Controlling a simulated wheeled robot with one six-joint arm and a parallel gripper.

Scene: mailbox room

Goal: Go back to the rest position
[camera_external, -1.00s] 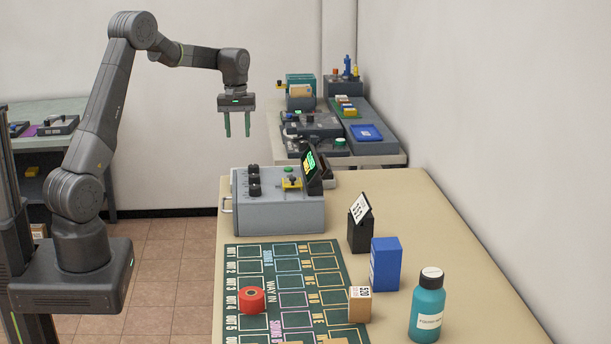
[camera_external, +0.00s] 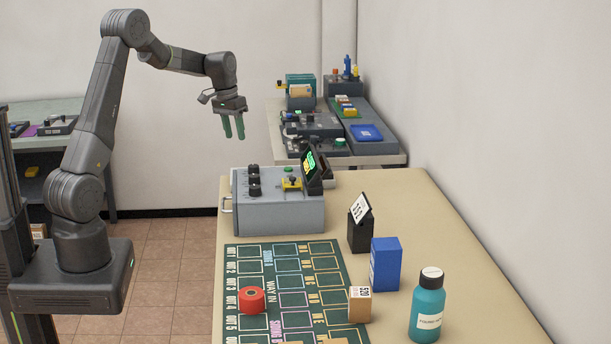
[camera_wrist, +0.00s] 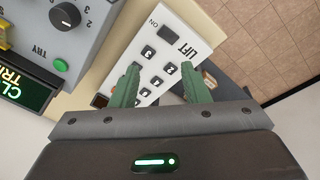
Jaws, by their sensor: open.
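My gripper (camera_external: 233,126) is open and empty, with its two green fingers apart and pointing down. It hangs in the air above and behind the grey machine (camera_external: 278,214) at the far left end of the table. In the wrist view the gripper (camera_wrist: 160,82) also shows open, with no object between its fingers. Behind the fingers is a white panel (camera_wrist: 160,50) marked LIFT with dark numbered buttons.
The tan table (camera_external: 420,215) carries a green mat (camera_external: 262,282), a red roll (camera_external: 252,300), a small box (camera_external: 359,305), a blue box (camera_external: 385,264), a black stand (camera_external: 360,232) and a teal bottle (camera_external: 428,309). A side table (camera_external: 350,158) stands behind. Air around the gripper is clear.

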